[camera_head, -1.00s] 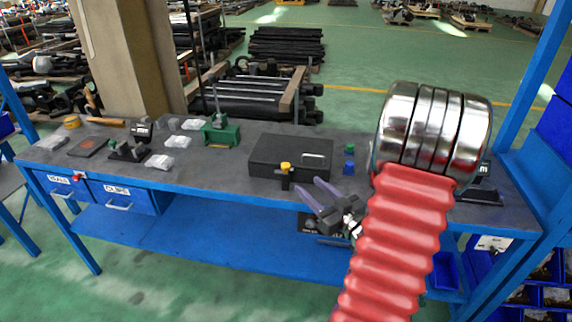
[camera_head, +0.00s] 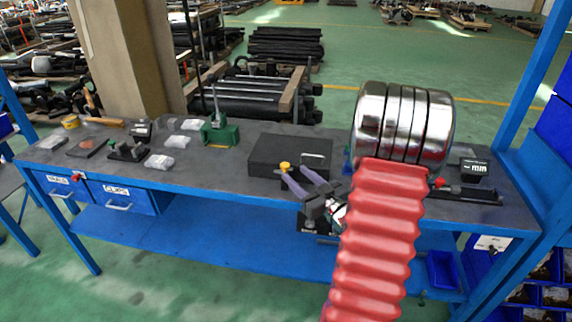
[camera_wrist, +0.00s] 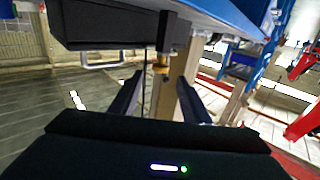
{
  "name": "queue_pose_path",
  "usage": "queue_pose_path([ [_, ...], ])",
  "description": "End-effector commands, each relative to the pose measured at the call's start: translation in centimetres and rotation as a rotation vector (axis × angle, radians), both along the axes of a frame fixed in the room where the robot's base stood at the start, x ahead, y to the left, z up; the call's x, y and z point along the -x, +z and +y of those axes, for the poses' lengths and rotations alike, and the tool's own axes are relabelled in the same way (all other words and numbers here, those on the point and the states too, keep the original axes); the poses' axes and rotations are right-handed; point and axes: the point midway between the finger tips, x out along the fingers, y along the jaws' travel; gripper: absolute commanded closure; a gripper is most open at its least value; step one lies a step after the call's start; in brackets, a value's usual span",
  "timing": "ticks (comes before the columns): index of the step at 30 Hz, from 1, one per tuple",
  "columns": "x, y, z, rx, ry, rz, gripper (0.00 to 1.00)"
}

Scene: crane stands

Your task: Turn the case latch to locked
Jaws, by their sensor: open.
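The black case (camera_head: 268,150) sits shut near the front edge of the workbench, its wire handle showing. Its latch has a yellow knob (camera_head: 285,167) on a dark mount at the case's front. The latch mount is partly hidden behind the fingers.
The grey workbench (camera_head: 225,177) has a green vise (camera_head: 220,134), clear bags and small tools on its left. A blue object (camera_head: 347,160) stands right of the case, partly hidden by my arm. A dark device (camera_head: 474,170) lies at the right end.

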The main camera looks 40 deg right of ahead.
Motion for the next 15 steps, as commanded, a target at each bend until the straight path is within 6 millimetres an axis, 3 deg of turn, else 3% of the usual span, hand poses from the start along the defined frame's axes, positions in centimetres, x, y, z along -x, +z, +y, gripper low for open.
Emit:
queue_pose_path([
  [9,-4.9,0.0,-0.5,0.0,0.004,0.0,0.57],
  [15,-6.9,0.0,-0.8,0.001,0.002,-0.001,0.57],
])
